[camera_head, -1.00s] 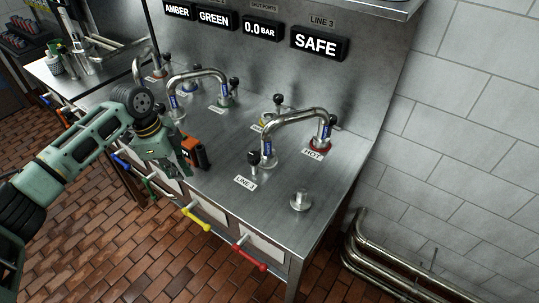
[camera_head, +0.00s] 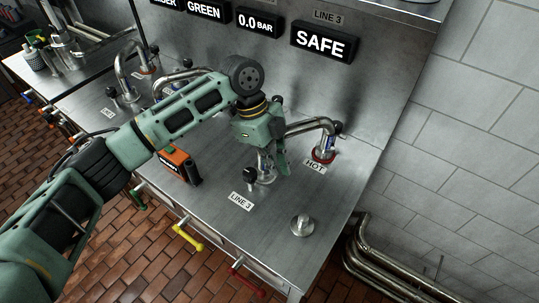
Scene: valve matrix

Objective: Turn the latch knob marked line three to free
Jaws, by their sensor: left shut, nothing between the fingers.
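The black-topped knob (camera_head: 250,174) stands upright on the steel bench, just behind the white "LINE 3" label (camera_head: 241,201). My left gripper (camera_head: 283,168) is shut and empty, pointing down just right of that knob, in front of the curved steel pipe (camera_head: 305,125). It covers the pipe's near end in part; I cannot tell whether it touches the pipe. A round metal knob (camera_head: 301,225) sits on the bench at front right. The wall display (camera_head: 323,41) under the "LINE 3" plate (camera_head: 328,16) reads SAFE. My right gripper is not in view.
The pipe's far end has a red collar by a "HOT" label (camera_head: 315,166). An orange and black device (camera_head: 180,165) stands left of the knob. Yellow (camera_head: 188,238) and red (camera_head: 246,280) handles stick out in front. The bench's right front is mostly clear.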

